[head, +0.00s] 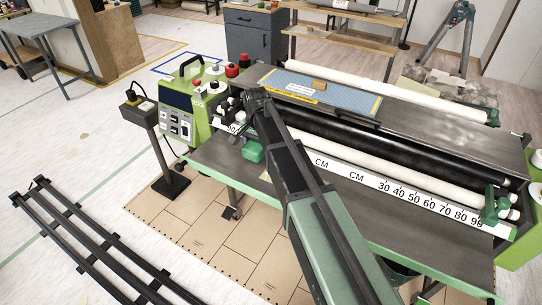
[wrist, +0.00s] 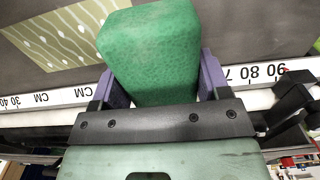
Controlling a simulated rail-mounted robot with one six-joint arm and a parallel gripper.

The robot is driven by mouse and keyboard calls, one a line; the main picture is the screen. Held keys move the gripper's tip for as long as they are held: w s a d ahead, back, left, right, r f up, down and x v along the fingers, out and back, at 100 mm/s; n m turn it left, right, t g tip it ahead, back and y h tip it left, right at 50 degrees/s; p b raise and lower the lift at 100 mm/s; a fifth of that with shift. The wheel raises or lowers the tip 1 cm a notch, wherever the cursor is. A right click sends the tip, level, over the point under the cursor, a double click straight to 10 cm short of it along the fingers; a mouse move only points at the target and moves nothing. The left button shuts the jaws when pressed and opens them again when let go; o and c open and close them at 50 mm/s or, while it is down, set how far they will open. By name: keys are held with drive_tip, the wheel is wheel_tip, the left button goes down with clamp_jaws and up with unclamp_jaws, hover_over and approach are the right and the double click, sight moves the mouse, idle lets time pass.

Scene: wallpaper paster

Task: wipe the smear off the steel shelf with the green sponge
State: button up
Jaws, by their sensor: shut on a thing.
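The green sponge (wrist: 150,50) fills the middle of the wrist view, squeezed between the two purple fingers of my gripper (wrist: 159,82). In the head view the sponge (head: 252,151) shows over the left end of the steel shelf (head: 405,215). My arm hides much of the shelf there. In the wrist view the grey shelf (wrist: 250,38) lies beyond the sponge; I cannot tell whether they touch. An olive patterned patch with white wavy lines (wrist: 65,30) lies on the shelf. I cannot make out a distinct smear in either view.
A white centimetre scale (head: 430,195) runs along the shelf, beside white and black rollers (head: 400,135). A green control box (head: 190,110) with red buttons stands at the machine's left end. A blue mat (head: 320,90) lies on the top cover. Black rails (head: 90,240) cross the floor at left.

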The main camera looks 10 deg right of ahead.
drive_tip(key=shift+o, duration=1.4)
drive_tip(key=shift+c, duration=1.4)
wheel_tip(320, 180, down, 5)
drive_tip(key=b, duration=0.4)
drive_tip(key=shift+r+b, duration=0.1)
drive_tip(key=shift+b, duration=0.3)
drive_tip(key=shift+r, duration=0.1)
